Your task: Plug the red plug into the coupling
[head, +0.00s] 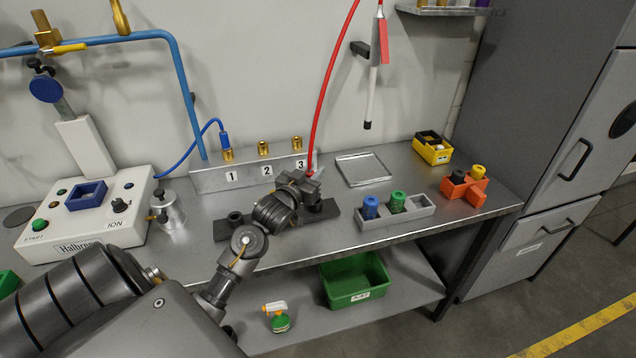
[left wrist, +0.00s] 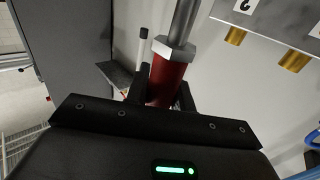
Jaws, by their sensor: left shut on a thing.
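The red plug (left wrist: 167,80) shows in the left wrist view as a red body with a silver hex collar and metal stem. My left gripper (left wrist: 160,95) is shut around its red body. In the head view my left gripper (head: 312,182) is in front of the right end of the coupling block (head: 245,176), and the gripper mostly hides the plug. Brass couplings stand above labels 1 (head: 227,155), 2 (head: 264,148) and 3 (head: 297,143). A blue plug (head: 225,141) sits at coupling 1. The red plug looks apart from the couplings. My right gripper is not in view.
A red hose (head: 326,80) runs down to my left gripper. A dark bar (head: 232,229) lies below my wrist. A metal tray (head: 364,169) and a grey holder (head: 412,214) with blue and green containers stand to the right. The white machine (head: 70,232) is at left.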

